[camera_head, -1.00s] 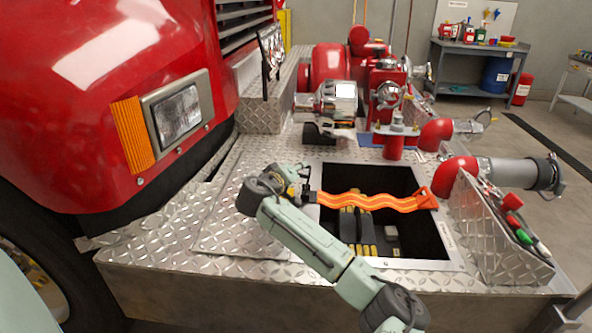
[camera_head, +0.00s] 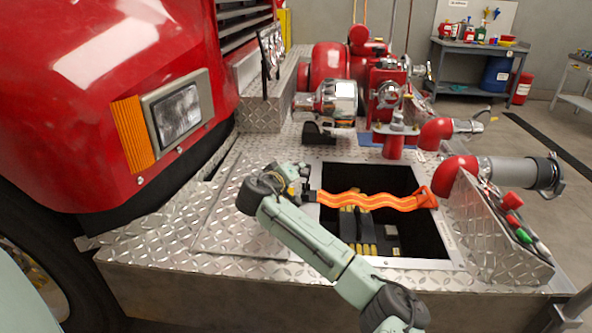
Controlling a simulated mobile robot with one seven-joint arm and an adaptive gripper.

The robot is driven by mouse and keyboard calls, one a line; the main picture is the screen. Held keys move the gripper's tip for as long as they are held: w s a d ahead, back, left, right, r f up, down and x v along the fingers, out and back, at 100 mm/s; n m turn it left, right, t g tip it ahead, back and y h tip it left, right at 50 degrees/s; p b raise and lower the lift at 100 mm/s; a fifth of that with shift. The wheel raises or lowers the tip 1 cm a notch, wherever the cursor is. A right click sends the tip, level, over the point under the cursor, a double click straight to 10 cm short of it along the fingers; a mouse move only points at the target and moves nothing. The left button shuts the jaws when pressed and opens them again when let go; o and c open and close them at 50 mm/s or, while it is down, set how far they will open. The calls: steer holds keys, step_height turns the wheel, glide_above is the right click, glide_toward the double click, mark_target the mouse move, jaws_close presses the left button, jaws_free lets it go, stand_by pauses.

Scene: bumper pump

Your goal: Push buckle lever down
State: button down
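An orange wavy strap (camera_head: 370,201) spans the dark square well in the diamond-plate bumper. Its right end has a red-orange triangular end piece (camera_head: 426,196) at the well's right edge. My gripper (camera_head: 304,188) is at the strap's left end, by the well's left rim. The gripper is small and dark here, and its fingers are partly hidden by my wrist, so I cannot tell whether it is open or shut, or whether it touches the strap. A buckle lever is not clearly distinguishable at this size.
The well (camera_head: 412,245) holds dark items with yellow ends (camera_head: 358,230). A red pipe elbow (camera_head: 455,175) and a slanted diamond-plate panel (camera_head: 495,240) stand to the right. Red and chrome pump parts (camera_head: 338,99) are behind. The red truck body (camera_head: 110,90) is at left.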

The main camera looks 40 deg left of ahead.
steer(key=shift+f, duration=0.15)
steer(key=shift+w+d+m+g+y+b, duration=0.2)
steer(key=shift+d+m+g+y+b, duration=0.1)
steer(key=shift+d+m+g+b, duration=0.25)
steer(key=shift+w+d+m+g+y+b, duration=0.2)
steer(key=shift+w+d+m+g+y, duration=0.1)
steer(key=shift+d+m, duration=0.25)
steer(key=shift+w+d+m+g+y+b, duration=0.2)
steer(key=shift+w+d+m, duration=0.1)
steer(key=shift+m, duration=0.4)
steer(key=shift+w+d+f+m+g+y, duration=0.1)
steer(key=shift+w+d+m+g+y, duration=0.25)
steer(key=shift+d+m, duration=0.25)
steer(key=shift+w+d+m+g+y, duration=0.2)
steer(key=shift+w+d+m+y, duration=0.2)
steer(key=shift+d+m, duration=0.2)
steer(key=shift+w+d+f+m+g+y+p, duration=0.2)
steer(key=shift+d+f+m+y, duration=0.1)
steer(key=shift+m, duration=0.15)
steer(key=shift+w+d+f+m+g+y+p, duration=0.1)
steer(key=shift+w+d+f+m+y+p, duration=0.15)
steer(key=shift+m, duration=0.2)
steer(key=shift+w+d+f+m+g+y, duration=0.25)
steer(key=shift+d+f+m+y, duration=0.25)
steer(key=shift+m, duration=0.25)
steer(key=shift+w+d+f+m+g+y, duration=0.25)
steer(key=shift+d+f+m+y, duration=0.15)
steer(key=shift+f+m+y, duration=0.25)
steer(key=shift+r, duration=0.15)
